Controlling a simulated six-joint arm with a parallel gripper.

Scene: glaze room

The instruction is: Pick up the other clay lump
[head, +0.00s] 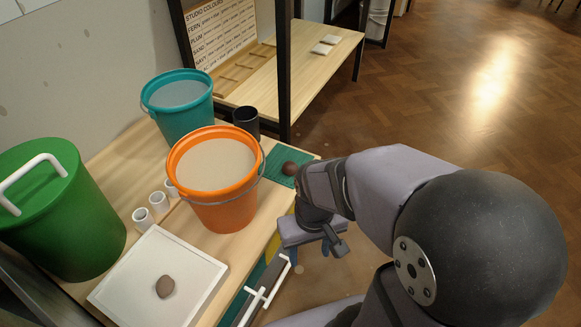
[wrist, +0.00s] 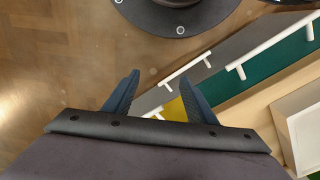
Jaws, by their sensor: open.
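One brown clay lump (head: 165,286) sits in the white square tray (head: 110,293) at the front of the table. A second brown clay lump (head: 290,168) sits on the green mat (head: 281,158) at the table's far right end, close behind my arm in the head view. My gripper (head: 309,256) hangs off the table's right side, pointing down, apart from both lumps. In the wrist view my gripper (wrist: 158,92) is open, with nothing between its blue fingers. Neither lump shows there; only part of the white tray (wrist: 296,120) is at the right edge.
An orange bucket (head: 222,211) stands between the tray and the mat. Behind are a teal bucket (head: 186,132) and a dark cup (head: 246,120). Small white cups (head: 158,201) and a green lidded bin (head: 70,225) stand left. Drawers with white handles (wrist: 187,70) lie below the table edge.

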